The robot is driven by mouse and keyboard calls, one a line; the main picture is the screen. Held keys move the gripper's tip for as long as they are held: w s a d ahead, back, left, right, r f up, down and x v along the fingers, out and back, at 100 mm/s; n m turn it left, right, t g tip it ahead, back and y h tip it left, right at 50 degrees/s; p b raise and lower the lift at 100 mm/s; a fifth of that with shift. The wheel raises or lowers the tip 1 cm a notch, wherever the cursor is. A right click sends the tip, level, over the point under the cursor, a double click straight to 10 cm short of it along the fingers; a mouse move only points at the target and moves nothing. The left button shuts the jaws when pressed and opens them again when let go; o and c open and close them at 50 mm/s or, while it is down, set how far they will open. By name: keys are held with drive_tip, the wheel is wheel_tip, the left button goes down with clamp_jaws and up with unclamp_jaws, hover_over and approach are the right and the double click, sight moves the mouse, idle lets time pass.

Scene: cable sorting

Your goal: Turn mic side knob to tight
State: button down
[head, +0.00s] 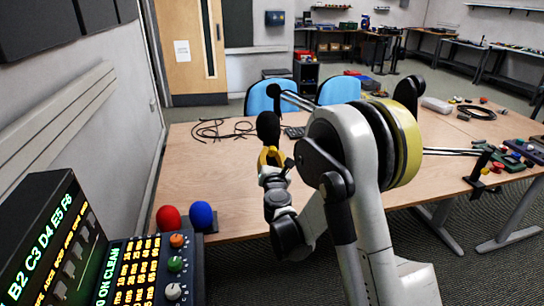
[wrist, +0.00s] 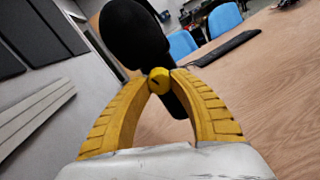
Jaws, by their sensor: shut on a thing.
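The microphone (wrist: 135,35) has a black foam head and a dark body, and it shows tilted in the wrist view. In the head view the microphone (head: 268,127) stands above the wooden table, just over my gripper. A small round yellow knob (wrist: 158,80) with a dark slot mark is on its side. My gripper (head: 270,157) has yellow fingers, whose tips are closed on either side of the knob. The lower microphone body shows between the fingers, and its base is hidden. I cannot read any tight or loose marking.
A black cable (head: 222,130) lies coiled on the table's left. A dark keyboard (wrist: 228,48) lies behind the microphone. Red (head: 168,218) and blue (head: 201,215) foam-topped microphones stand by a lit console (head: 140,272) at lower left. Blue chairs (head: 339,90) stand behind the table.

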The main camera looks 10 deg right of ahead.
drive_tip(key=shift+m+b, duration=0.35)
drive_tip(key=shift+m, duration=1.35)
drive_tip(key=c, duration=1.1)
unclamp_jaws()
drive_tip(key=s, duration=0.4)
drive_tip(key=s+a, duration=0.1)
drive_tip(key=s, duration=0.3)
drive_tip(key=s+a, duration=0.1)
drive_tip(key=s, duration=0.3)
drive_tip(key=shift+a, duration=0.1)
